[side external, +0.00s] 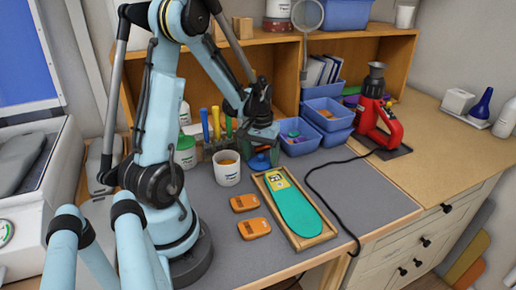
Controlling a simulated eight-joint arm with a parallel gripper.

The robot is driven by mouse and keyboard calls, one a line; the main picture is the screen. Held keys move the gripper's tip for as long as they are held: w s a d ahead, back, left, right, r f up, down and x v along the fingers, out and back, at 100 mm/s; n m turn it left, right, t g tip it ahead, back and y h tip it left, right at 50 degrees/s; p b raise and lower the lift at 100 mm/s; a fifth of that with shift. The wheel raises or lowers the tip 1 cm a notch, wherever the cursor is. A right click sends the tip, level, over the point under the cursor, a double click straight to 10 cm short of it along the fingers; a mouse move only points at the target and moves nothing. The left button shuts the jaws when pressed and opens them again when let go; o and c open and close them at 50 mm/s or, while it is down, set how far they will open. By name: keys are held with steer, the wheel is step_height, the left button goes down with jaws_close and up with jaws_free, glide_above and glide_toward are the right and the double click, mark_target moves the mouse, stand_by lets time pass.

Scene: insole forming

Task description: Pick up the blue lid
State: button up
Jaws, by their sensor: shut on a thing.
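My gripper (261,148) points down at the back of the grey worktop, just right of the tool rack. It is shut on the blue lid (261,161), which shows as a small blue round shape under the fingers. The fingers and the gripper body hide part of the lid. The view is too small to tell whether the lid touches the surface below.
A white cup (227,168) stands left of the gripper. A wooden tray (312,241) with a green insole (297,211) lies in front. Blue bins (328,114) stand behind right. Two orange devices (254,228) lie front left. A black cable (322,197) crosses the worktop.

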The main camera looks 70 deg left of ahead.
mark_target(261, 156)
steer(key=r, duration=0.4)
steer(key=shift+d, duration=0.3)
steer(key=w+d+r, duration=0.1)
steer(key=d+r, duration=0.5)
steer(key=d, duration=0.4)
steer(key=s+a+r+n, duration=0.2)
steer(key=s+a+n, duration=0.3)
steer(key=n, duration=0.4)
steer(key=s+a+r+n, duration=0.2)
steer(key=s+a+n, duration=0.1)
steer(key=s+n, duration=0.5)
steer(key=shift+n, duration=0.6)
steer(key=shift+w+f, duration=0.2)
steer(key=shift+f, duration=0.85)
steer(key=shift+w+f, duration=0.2)
steer(key=shift+f, duration=0.9)
steer(key=shift+w+f, duration=0.2)
steer(key=shift+f, duration=0.85)
steer(key=shift+f, duration=0.2)
steer(key=o, duration=0.9)
steer(key=shift+o, duration=0.2)
steer(key=shift+r, duration=0.1)
